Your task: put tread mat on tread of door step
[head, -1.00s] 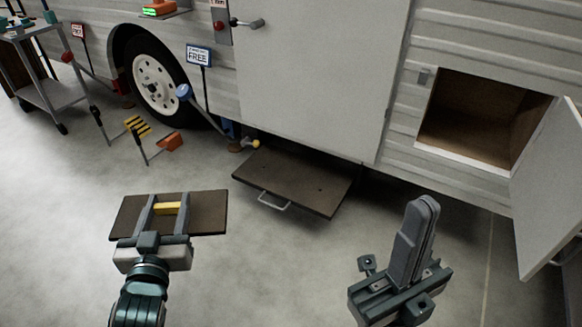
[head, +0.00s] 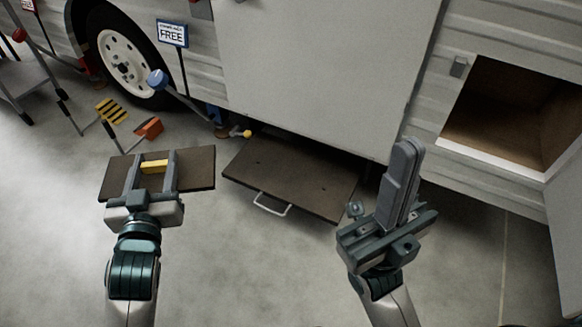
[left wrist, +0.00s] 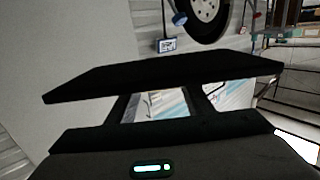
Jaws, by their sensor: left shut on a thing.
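The tread mat (head: 196,168) is a flat dark brown board with a yellow grip block (head: 154,167) on top. My left gripper (head: 155,162) is shut on the yellow block and holds the mat level, left of the door step. The mat's dark edge (left wrist: 160,78) spans the left wrist view. The door step's brown tread (head: 290,175) sticks out below the camper door, with a light pull handle (head: 272,204) at its front edge. The mat and the tread are apart. My right gripper (head: 402,170) is right of the step, its fingers close together, and nothing shows between them.
The camper wall and door (head: 310,70) stand behind the step. An open hatch (head: 510,110) with its door is at right. A wheel (head: 122,60), a FREE sign (head: 172,34), a striped yellow block (head: 111,110) and an orange chock (head: 149,128) are at left. The front floor is clear.

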